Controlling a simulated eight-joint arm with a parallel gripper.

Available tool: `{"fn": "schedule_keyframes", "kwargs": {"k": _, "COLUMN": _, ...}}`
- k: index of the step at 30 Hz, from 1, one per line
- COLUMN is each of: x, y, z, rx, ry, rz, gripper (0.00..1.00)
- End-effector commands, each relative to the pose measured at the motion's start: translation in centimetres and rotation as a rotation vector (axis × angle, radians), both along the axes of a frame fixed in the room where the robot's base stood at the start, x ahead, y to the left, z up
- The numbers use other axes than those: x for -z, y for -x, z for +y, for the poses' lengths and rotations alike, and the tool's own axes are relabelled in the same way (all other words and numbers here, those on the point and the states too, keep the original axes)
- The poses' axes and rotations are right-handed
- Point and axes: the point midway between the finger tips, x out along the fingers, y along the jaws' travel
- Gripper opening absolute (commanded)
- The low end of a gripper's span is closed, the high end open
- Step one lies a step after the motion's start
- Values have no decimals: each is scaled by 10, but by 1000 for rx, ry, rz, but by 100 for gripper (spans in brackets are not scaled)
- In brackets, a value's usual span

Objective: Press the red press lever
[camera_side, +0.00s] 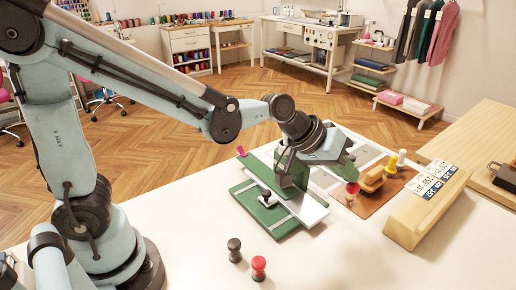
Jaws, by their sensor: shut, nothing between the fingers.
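A green and silver press-like fixture (272,213) lies on the white table in front of my arm. A red ball knob (352,188) shows at its right side, just below my gripper (347,174); it may be the red press lever, but its arm cannot be made out. My gripper is shut and empty, tilted downward over the right part of the fixture. I cannot tell whether it touches the red knob. Another red-topped piece (258,265) stands at the table's front, beside a black-topped piece (234,247). A pink knob (241,151) sits at the fixture's far left corner.
A wooden block with number labels (420,212) stands to the right. A brown mat (372,203) with a wooden block (373,178), a yellow peg (391,166) and a white peg (402,156) lies beside the fixture. The table's front right (350,262) is clear.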

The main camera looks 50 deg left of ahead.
Motion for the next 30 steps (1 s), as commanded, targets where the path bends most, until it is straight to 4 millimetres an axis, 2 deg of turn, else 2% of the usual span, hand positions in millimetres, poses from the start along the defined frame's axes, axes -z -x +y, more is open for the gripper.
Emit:
{"fn": "schedule_keyframes", "kwargs": {"k": 14, "x": 0, "y": 1, "z": 1, "rx": 4, "ry": -3, "rz": 8, "gripper": 0}}
{"fn": "schedule_keyframes", "kwargs": {"k": 17, "x": -8, "y": -1, "z": 5, "rx": 2, "ry": -3, "rz": 6, "gripper": 0}}
{"fn": "schedule_keyframes", "kwargs": {"k": 23, "x": -35, "y": -5, "z": 18, "rx": -2, "ry": 0, "rz": 2, "gripper": 0}}
{"fn": "schedule_keyframes", "kwargs": {"k": 30, "x": -60, "y": 15, "z": 29, "rx": -1, "ry": 1, "rz": 2, "gripper": 0}}
